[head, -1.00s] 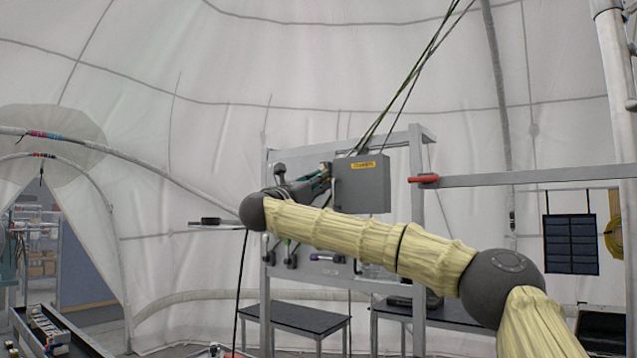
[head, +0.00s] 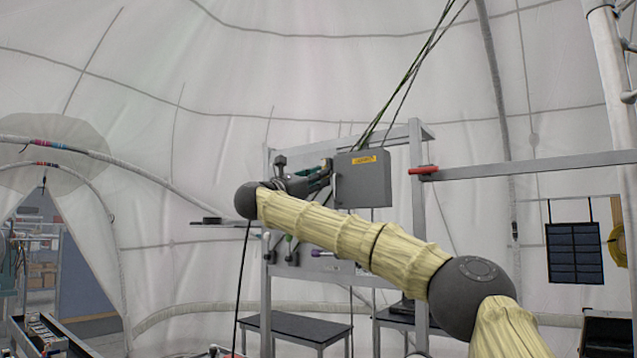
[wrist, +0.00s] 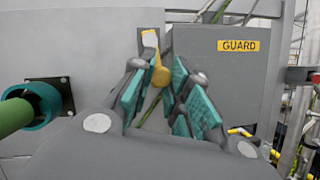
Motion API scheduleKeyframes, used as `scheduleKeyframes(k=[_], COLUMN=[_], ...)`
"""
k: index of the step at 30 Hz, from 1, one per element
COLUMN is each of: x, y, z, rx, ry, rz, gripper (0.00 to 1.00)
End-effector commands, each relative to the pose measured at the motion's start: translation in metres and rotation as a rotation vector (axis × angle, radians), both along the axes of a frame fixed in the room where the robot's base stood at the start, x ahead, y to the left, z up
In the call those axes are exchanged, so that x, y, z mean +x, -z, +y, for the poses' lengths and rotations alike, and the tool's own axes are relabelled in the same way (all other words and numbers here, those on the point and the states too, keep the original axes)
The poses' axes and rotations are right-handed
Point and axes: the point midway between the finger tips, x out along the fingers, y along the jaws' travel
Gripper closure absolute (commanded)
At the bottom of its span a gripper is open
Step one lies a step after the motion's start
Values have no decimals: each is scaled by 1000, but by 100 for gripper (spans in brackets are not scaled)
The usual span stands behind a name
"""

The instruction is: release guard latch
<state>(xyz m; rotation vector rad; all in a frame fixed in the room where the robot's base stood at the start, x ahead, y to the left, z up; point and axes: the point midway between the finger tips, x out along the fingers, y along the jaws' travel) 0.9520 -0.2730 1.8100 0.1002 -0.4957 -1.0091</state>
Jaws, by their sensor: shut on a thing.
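The guard is a grey box (head: 372,187) with a yellow label, mounted high on the frame in the head view. In the wrist view its grey face (wrist: 215,85) fills the upper right, with a label reading GUARD (wrist: 238,45). In the head view my gripper (head: 318,180) reaches the box's left side, and the latch is too small to make out.
A green bar in a teal collar (wrist: 38,105) sticks out at the left of the wrist view. A metal rail with a red end (head: 423,170) runs right from the frame. Dark cables rise above the box. A black-topped table (head: 297,326) stands below.

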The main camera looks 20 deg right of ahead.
Motion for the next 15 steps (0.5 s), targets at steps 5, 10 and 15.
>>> scheduleKeyframes(k=[5, 10, 15], x=[-2, -1, -1], y=[-4, -3, -1], z=[1, 0, 0], rx=[-2, -2, -1], ry=[-2, -1, -1], rz=[-4, -2, 0], gripper=[75, 72, 72])
